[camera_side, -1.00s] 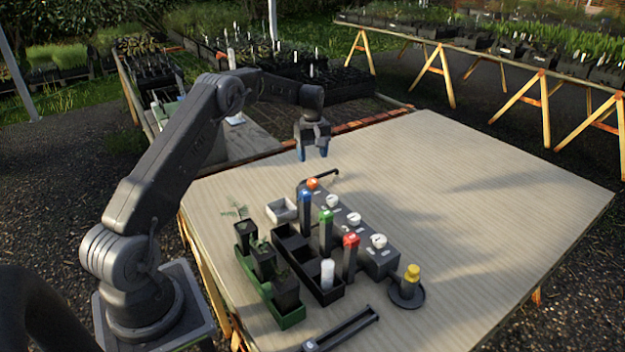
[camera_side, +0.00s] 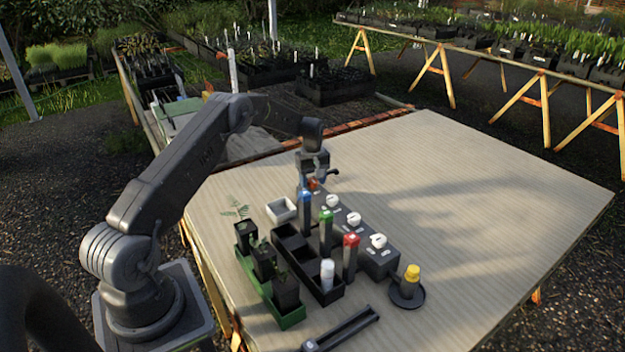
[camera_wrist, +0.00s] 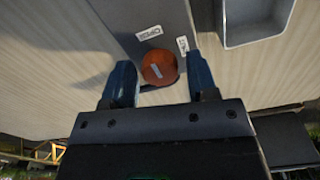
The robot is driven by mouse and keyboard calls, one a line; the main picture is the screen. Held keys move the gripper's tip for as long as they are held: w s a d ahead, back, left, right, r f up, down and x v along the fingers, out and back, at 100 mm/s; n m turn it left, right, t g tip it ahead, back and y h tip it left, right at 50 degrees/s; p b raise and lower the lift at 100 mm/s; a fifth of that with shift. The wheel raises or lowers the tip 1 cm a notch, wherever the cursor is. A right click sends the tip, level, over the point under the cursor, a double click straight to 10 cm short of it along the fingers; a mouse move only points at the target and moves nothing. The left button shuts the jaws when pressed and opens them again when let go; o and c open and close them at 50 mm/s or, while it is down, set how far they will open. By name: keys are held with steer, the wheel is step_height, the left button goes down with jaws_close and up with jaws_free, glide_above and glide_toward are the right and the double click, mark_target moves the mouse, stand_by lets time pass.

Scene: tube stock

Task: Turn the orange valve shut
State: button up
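The orange valve (camera_wrist: 159,68) is a round knob with a pale mark on its top, set at the end of a dark valve block (camera_wrist: 148,18). Small white labels, one reading OPEN, lie beside it. My gripper (camera_wrist: 160,82) is open, with one blue-tipped finger on each side of the knob and visible gaps between. In the side view my gripper (camera_side: 312,180) is down at the far end of the block (camera_side: 380,259) and mostly hides the orange knob (camera_side: 313,185). Several white knobs (camera_side: 354,219) sit along the same block.
Blue (camera_side: 305,200), green (camera_side: 326,217) and red-topped (camera_side: 351,241) posts stand close in front of the block. A grey open box (camera_side: 281,210) and a green tray of pots (camera_side: 290,319) are to the left. A yellow-topped piece (camera_side: 412,273) stands at the near end. The board's right side is clear.

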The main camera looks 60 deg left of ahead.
steer(key=c, duration=0.7)
steer(key=shift+c, duration=0.2)
steer(key=shift+m, duration=0.3)
steer(key=m, duration=0.4)
steer(key=shift+m, duration=0.3)
steer(key=m, duration=0.8)
steer(key=shift+m, duration=2.3)
